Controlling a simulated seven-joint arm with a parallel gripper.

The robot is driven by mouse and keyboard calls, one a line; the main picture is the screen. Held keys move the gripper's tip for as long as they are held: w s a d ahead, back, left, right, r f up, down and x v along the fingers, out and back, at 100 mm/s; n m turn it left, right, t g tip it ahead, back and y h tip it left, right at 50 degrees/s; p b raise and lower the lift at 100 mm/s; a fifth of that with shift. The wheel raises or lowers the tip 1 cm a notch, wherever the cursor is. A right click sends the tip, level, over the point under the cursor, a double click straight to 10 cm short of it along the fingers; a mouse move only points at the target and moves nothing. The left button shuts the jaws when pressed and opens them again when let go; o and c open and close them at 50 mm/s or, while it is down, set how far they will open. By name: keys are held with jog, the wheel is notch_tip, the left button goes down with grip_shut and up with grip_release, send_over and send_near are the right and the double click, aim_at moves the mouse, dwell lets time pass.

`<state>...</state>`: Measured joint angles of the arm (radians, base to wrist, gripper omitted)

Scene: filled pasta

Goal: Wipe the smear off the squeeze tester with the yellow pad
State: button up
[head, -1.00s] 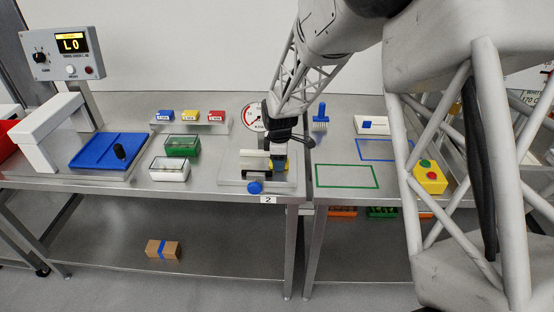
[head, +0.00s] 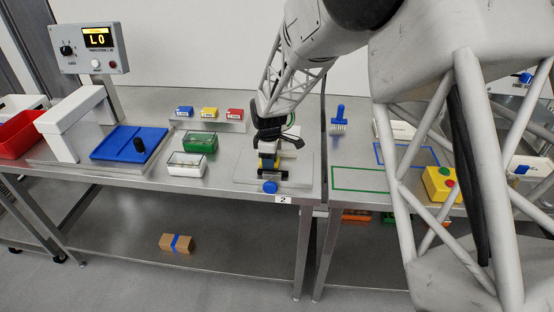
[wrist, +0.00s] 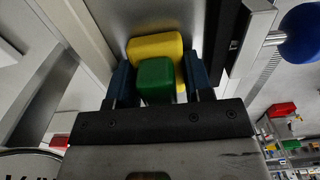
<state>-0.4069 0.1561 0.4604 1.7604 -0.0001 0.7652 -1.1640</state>
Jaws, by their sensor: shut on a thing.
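The squeeze tester stands on a steel base plate (head: 245,168) at the front of the left bench, with a blue knob (head: 270,187) facing front. The knob also shows at the right of the wrist view (wrist: 302,33). My gripper (head: 268,158) is down at the tester. In the wrist view its dark blue fingers (wrist: 158,70) are shut on the green grip (wrist: 155,78) of the yellow pad (wrist: 155,46). The pad lies beyond the fingertips, close to the tester's metal parts; I cannot tell whether it touches. No smear can be made out.
A green box (head: 200,142) and a white box (head: 187,165) stand left of the tester. A blue brush (head: 340,115) and a yellow button box (head: 440,182) are on the right bench.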

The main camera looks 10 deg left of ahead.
aim_at(298, 166)
jog(key=shift+a, duration=2.85)
jog(key=shift+d, duration=7.65)
notch_tip(298, 166, up, 8)
